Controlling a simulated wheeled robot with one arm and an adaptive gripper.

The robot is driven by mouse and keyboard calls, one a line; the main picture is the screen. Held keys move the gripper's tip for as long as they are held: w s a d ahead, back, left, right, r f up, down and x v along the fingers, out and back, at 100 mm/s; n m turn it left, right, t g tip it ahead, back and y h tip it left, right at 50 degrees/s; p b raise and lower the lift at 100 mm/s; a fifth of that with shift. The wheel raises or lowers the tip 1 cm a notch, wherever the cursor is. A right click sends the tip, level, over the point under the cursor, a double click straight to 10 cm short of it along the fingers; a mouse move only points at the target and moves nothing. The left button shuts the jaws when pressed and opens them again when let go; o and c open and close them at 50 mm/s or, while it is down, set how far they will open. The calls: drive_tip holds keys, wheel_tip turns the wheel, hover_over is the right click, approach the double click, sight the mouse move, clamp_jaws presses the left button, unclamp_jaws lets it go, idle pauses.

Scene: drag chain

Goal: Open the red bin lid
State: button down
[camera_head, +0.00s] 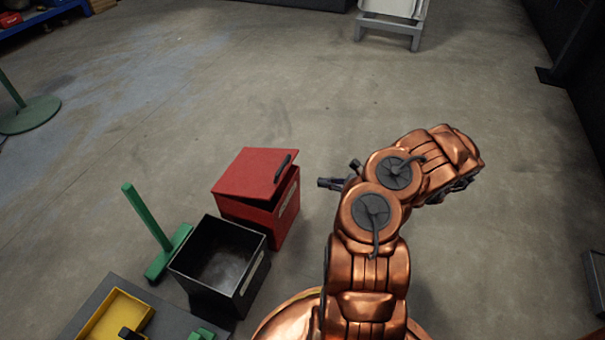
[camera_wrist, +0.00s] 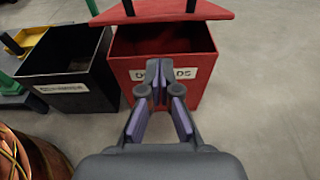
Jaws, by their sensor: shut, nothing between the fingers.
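The red bin (camera_head: 287,214) stands on the floor left of my arm. Its red lid (camera_head: 248,173) is tilted, partly raised, with a dark handle (camera_head: 283,166) near its right edge. In the wrist view the lid (camera_wrist: 160,11) stands above the front rim of the bin (camera_wrist: 208,62), and a dark gap shows beneath it. My gripper (camera_head: 321,183) is just right of the bin in the head view. In the wrist view my gripper (camera_wrist: 159,66) has its fingertips together, empty, in front of the bin's labelled face. Whether it touches the bin is unclear.
An open, empty black bin (camera_head: 180,267) stands beside the red one. A green post on a base (camera_head: 150,225) is behind it. A yellow tray (camera_head: 112,318) lies on a grey surface at the lower left. Floor beyond the bins is clear.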

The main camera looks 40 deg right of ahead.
drive_tip(key=w+a+r+b, duration=0.1)
drive_tip(key=w+a+b, duration=0.3)
drive_tip(key=w, duration=0.5)
drive_tip(key=shift+w+a+b, duration=0.35)
drive_tip(key=shift+a+b, duration=0.05)
drive_tip(key=shift+a, duration=0.5)
